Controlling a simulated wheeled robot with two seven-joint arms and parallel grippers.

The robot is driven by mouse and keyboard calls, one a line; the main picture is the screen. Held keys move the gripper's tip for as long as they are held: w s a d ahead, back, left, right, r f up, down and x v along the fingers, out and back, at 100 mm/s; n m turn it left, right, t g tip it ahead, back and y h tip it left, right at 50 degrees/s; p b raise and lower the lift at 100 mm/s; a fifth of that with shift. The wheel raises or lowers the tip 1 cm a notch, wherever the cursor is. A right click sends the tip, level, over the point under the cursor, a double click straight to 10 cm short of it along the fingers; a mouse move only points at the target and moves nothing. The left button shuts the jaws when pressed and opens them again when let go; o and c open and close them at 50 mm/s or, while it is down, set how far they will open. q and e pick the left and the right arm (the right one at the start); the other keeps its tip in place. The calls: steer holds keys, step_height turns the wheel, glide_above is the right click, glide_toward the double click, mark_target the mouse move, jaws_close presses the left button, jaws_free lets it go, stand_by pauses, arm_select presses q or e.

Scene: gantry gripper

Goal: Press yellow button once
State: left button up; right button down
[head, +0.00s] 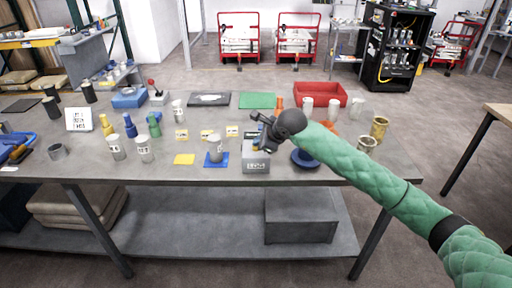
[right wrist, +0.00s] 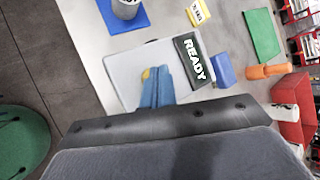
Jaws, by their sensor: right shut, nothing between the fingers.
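A grey box (head: 256,163) with a printed front label stands near the table's front edge. In the right wrist view, its pale top (right wrist: 130,68) and a dark sign reading READY (right wrist: 190,58) show. A small yellow spot, apparently the yellow button (right wrist: 146,73), shows at the tip of my right gripper's blue fingers (right wrist: 157,74). The fingers partly hide it, and I cannot tell whether they touch it. My right gripper (head: 262,141) is shut and empty over the box in the head view. My left gripper is not in view.
A dark blue round piece (head: 305,158) is to the right. A red tray (head: 321,92) and green mat (head: 257,100) lie behind.

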steer(key=shift+f, duration=0.25)
steer(key=shift+r, duration=0.15)
stand_by(0.5)
steer(key=shift+r+b, duration=0.35)
steer(key=shift+r, duration=0.5)
steer(key=shift+r, duration=2.5)
